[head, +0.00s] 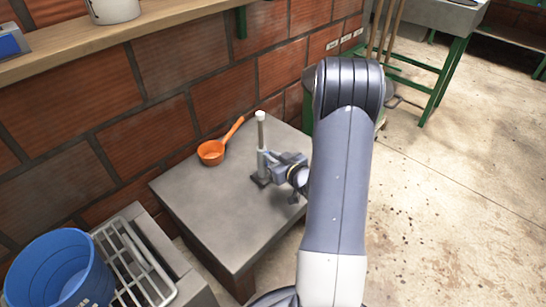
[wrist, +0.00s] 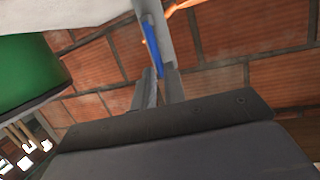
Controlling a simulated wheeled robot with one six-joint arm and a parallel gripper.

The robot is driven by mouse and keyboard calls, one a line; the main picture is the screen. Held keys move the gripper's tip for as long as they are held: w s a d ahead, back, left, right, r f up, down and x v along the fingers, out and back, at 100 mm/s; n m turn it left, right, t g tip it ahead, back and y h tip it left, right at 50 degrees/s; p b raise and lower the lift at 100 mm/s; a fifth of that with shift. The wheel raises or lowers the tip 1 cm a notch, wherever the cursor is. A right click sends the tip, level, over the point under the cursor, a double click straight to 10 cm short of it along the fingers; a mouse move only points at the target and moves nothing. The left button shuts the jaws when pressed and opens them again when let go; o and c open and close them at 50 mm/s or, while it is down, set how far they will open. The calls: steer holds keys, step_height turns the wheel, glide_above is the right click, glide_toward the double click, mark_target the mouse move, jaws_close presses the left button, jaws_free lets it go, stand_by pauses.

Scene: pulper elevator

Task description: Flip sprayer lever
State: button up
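A slim upright post (head: 261,133) with a pale top, a grey lower part and a dark base stands on the grey table; it may be the sprayer, but I cannot make out a lever for sure. My gripper (head: 268,163) is low beside the post, reaching in from the right, close to or touching it. In the wrist view my gripper's fingers (wrist: 160,88) are close together beside a pale upright piece with a narrow blue strip (wrist: 152,46). Whether the fingers hold anything is hidden.
An orange ladle (head: 211,152) lies on the grey table (head: 200,200), behind and left of the post. A brick wall (head: 150,90) stands close behind. A blue bucket (head: 60,270) and a metal rack (head: 133,262) are at lower left. Open floor (head: 450,190) lies to the right.

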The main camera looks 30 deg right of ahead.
steer(key=o, duration=0.4)
steer(key=shift+s, duration=0.15)
steer(key=p+v, duration=0.1)
steer(key=v, duration=0.9)
steer(key=shift+s+p, duration=0.3)
steer(key=shift+p, duration=0.05)
steer(key=shift+r, duration=0.1)
steer(key=b+x, duration=0.2)
steer(key=x, duration=0.8)
steer(key=shift+w, duration=0.4)
